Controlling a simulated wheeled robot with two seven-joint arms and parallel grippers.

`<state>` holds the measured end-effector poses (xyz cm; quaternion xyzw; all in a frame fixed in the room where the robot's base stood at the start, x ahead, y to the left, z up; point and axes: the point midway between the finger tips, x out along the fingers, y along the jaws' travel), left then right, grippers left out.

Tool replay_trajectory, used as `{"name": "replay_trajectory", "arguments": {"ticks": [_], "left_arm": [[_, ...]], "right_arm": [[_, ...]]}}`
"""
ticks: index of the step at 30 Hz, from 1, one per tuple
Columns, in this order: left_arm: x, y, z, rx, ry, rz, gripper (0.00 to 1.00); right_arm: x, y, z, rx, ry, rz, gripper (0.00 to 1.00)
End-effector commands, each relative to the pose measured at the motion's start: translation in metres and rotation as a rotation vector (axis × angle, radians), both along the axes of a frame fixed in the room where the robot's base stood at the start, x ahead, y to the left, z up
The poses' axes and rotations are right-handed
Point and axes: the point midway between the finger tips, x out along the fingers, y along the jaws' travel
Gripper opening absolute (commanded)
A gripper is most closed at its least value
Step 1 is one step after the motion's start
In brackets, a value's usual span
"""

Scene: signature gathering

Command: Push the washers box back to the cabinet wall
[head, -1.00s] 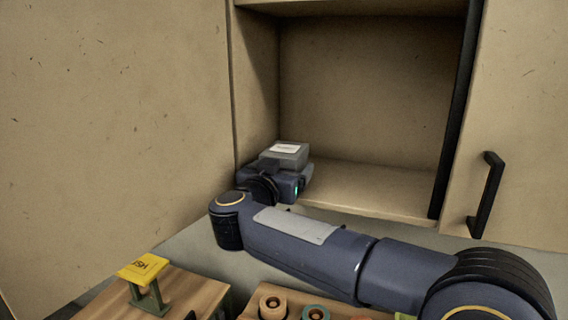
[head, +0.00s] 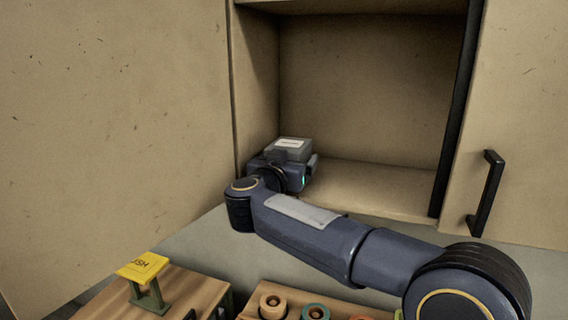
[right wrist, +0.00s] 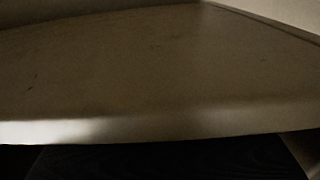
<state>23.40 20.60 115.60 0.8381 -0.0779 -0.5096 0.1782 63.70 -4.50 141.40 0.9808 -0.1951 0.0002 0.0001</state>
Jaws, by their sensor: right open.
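A small grey box (head: 290,150) with a white label on top, apparently the washers box, sits in the left part of the open cabinet (head: 370,95). The label's print is too small to read. My right gripper (head: 298,168) is at the near side of the box, low over the shelf. The wrist hides its fingertips and the box's lower part, so I cannot tell contact. It is open. The right wrist view shows bare shelf (right wrist: 150,70) and its front edge, without the box. My left gripper is not in view.
The cabinet's left side wall (head: 257,85) is close to the box. The shelf (head: 385,190) is clear to the right. A door with a black handle (head: 487,195) is at right. Below are a yellow-topped stamp (head: 142,268) and a wooden holder with round pieces (head: 272,306).

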Motion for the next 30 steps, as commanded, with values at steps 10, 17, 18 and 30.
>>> {"name": "replay_trajectory", "arguments": {"ticks": [10, 17, 18, 30], "left_arm": [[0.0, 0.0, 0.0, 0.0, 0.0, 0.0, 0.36], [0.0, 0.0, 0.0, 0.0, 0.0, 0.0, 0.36], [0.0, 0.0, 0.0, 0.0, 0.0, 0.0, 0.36], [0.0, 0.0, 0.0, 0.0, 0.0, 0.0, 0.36]], "right_arm": [[0.002, -0.001, 0.0, 0.0, 0.001, 0.0, 0.87], [0.01, -0.004, 0.0, 0.0, 0.001, -0.001, 0.87], [0.012, -0.005, -0.001, 0.0, 0.001, -0.001, 0.87], [0.026, -0.011, 0.0, -0.001, 0.0, -0.001, 0.87]]}}
